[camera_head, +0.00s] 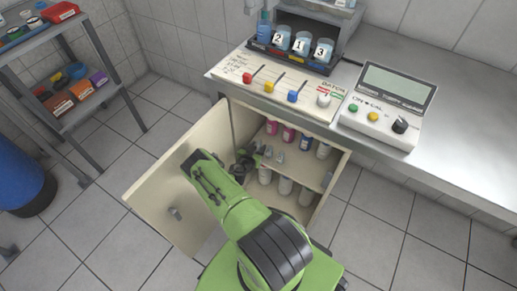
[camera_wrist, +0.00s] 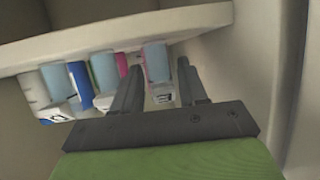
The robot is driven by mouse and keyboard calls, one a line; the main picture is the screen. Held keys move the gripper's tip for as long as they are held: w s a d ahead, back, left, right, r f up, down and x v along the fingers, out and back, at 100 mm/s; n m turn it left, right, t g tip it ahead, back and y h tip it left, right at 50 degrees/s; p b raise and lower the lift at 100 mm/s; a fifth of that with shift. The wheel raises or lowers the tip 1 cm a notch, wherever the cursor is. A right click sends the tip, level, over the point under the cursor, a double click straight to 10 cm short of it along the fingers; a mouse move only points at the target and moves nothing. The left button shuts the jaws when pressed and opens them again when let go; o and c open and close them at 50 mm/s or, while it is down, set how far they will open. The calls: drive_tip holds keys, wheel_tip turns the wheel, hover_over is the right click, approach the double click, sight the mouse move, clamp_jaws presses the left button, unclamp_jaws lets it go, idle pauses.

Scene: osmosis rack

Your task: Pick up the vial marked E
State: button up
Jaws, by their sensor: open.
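Several vials stand in the open cabinet under the bench. In the head view, pink-and-white vials (camera_head: 288,134) are on the upper shelf and pale ones (camera_head: 285,185) are below. My gripper (camera_head: 262,150) reaches into the cabinet at shelf height. In the wrist view my gripper (camera_wrist: 158,74) is open, its two dark fingers apart. A vial with a light blue and pink body (camera_wrist: 156,60) and a small marked white end (camera_wrist: 163,96) shows between the fingers; I cannot tell whether they touch it. I cannot read an E on any vial.
The shelf board (camera_wrist: 60,50) runs close to the fingers, and a pale wall (camera_wrist: 260,70) is at their right. More vials (camera_wrist: 55,85) stand at the left. The cabinet door (camera_head: 160,205) is open left of my arm. A control panel (camera_head: 275,88) is on the bench above.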

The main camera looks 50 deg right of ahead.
sight(257, 145)
clamp_jaws()
drive_tip(key=shift+r, duration=0.15)
wheel_tip(257, 145, up, 10)
drive_tip(key=p, duration=0.5)
